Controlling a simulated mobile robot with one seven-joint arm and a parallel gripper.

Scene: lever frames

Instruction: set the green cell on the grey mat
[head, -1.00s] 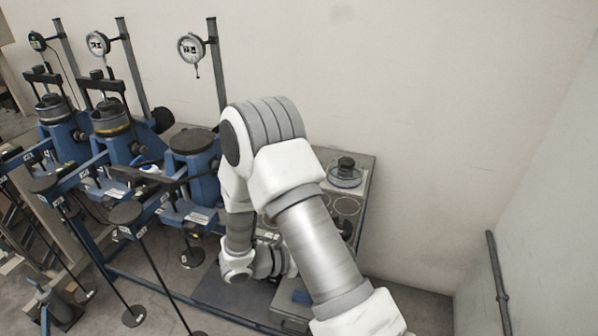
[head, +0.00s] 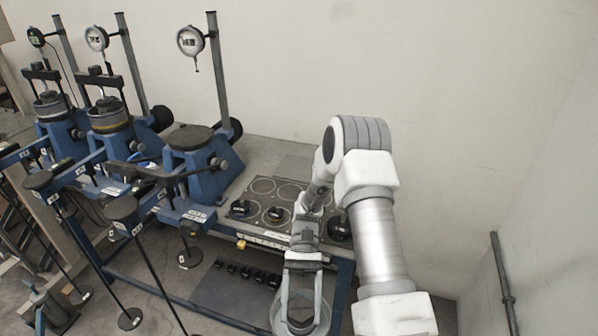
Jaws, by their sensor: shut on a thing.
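My gripper (head: 302,318) is at the bottom middle of the head view, in front of the bench's front edge. Its two fingers point down and are shut on a round, clear-walled cell (head: 301,300). The cell appears held in the air; its lower part is close to the picture's bottom edge. I cannot make out a green colour on it. A plain grey patch (head: 295,168), which looks like the grey mat, lies at the back of the bench, left of my arm. It looks bare.
A dark panel with ring marks (head: 263,187) lies on the bench, with black-knobbed pieces (head: 275,215) on it. Blue loading frames with dial gauges (head: 190,41) stand at left. Several small dark weights (head: 245,272) sit on a low shelf. My arm hides the bench's right part.

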